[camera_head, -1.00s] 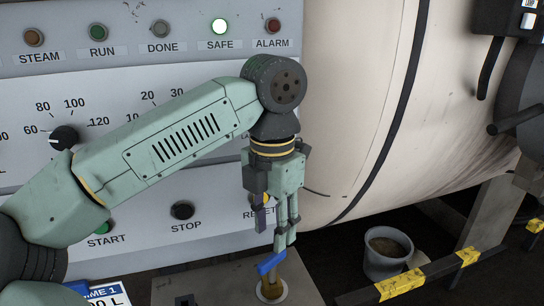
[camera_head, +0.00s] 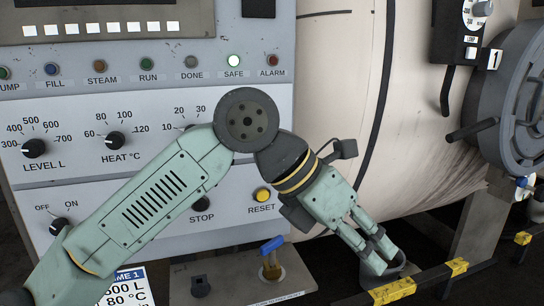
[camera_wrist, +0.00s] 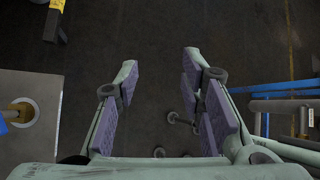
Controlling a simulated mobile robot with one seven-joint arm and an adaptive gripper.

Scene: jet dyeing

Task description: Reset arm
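My gripper (camera_head: 378,264) is at the end of my pale green arm, in front of the machine and pointing down and to the right. In the wrist view my gripper (camera_wrist: 160,75) has its two fingers spread apart with nothing between them, over the dark floor. The yellow RESET button (camera_head: 263,195) is just left of my wrist. The blue-handled valve (camera_head: 271,262) stands on a metal plate to the left of my gripper, apart from it.
The control panel (camera_head: 245,110) with knobs and lamps is behind my arm; the SAFE lamp (camera_head: 234,61) glows. The pale vessel (camera_head: 335,90) fills the middle. A rail with yellow-black stripes (camera_head: 392,291) runs low at the right. Blue pipes (camera_wrist: 285,105) show in the wrist view.

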